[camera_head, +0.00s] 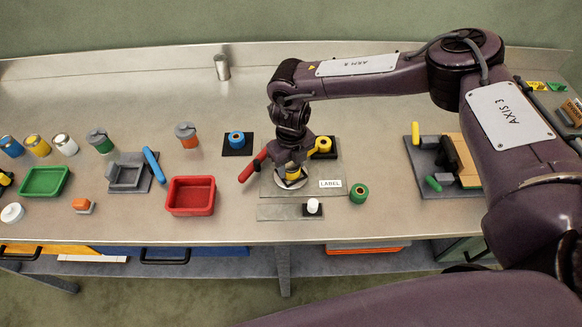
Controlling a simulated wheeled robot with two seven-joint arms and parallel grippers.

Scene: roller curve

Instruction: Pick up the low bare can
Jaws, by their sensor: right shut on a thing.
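My right gripper (292,168) points down over a grey board (325,172) in the middle of the bench. It is shut on a low round thing (290,182), mostly hidden by the gripper; a pale round edge shows below and a yellow patch beside the fingers. I cannot tell for sure whether it is the low bare can, or whether it touches the board. A bare metal can (222,67) stands upright at the back, well away from the gripper. My left gripper is not in view.
A red handle (252,167) lies close left of the gripper. A yellow roll (323,145), a green roll (359,193), a white cap (312,206) and a LABEL card (330,184) are near. A red bin (191,195) stands left. The back of the bench is mostly clear.

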